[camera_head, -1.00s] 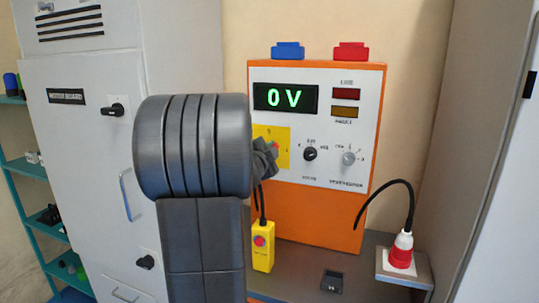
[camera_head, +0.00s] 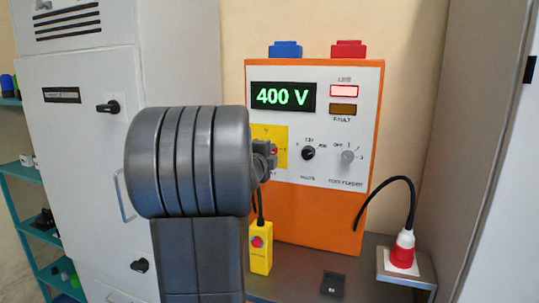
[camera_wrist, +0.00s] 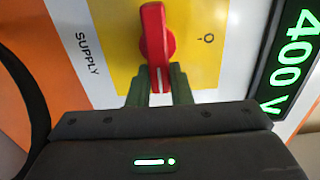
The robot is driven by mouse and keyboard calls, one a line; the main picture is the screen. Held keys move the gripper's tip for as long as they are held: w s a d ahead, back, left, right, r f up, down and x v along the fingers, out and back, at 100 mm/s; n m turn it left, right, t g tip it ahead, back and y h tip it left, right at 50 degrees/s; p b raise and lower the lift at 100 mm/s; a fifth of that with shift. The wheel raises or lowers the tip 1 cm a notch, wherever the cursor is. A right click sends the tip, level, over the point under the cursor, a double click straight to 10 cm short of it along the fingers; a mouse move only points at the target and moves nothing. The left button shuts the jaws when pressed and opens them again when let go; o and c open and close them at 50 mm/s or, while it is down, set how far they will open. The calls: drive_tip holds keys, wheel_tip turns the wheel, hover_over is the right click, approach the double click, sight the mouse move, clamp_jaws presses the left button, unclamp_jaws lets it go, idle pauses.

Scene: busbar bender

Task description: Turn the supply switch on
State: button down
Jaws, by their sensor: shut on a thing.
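The supply switch has a red knob (camera_wrist: 156,40) on a yellow plate (camera_wrist: 110,45), with the word SUPPLY beside it in the wrist view. The knob's white line points down in that view, away from the "O" mark at its upper right. My gripper (camera_wrist: 159,90) is shut on the knob's lower end, with a green finger on each side. In the head view my arm hides most of the switch, but part of the yellow plate (camera_head: 279,137) shows. The display (camera_head: 283,97) reads 400 V. The LINE lamp (camera_head: 344,91) is lit.
The orange panel (camera_head: 311,218) carries two more knobs (camera_head: 308,153) right of my gripper. A red plug (camera_head: 403,253) stands on the right shelf. A grey cabinet (camera_head: 75,150) stands at the left.

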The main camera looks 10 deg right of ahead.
drive_tip(key=shift+f, duration=0.1)
drive_tip(key=c, duration=1.3)
unclamp_jaws()
drive_tip(key=shift+s, duration=0.1)
drive_tip(key=v, duration=1.3)
drive_tip(key=shift+s+a, duration=0.25)
drive_tip(key=x, duration=1.4)
drive_tip(key=shift+s+a, duration=0.1)
drive_tip(key=shift+s, duration=0.05)
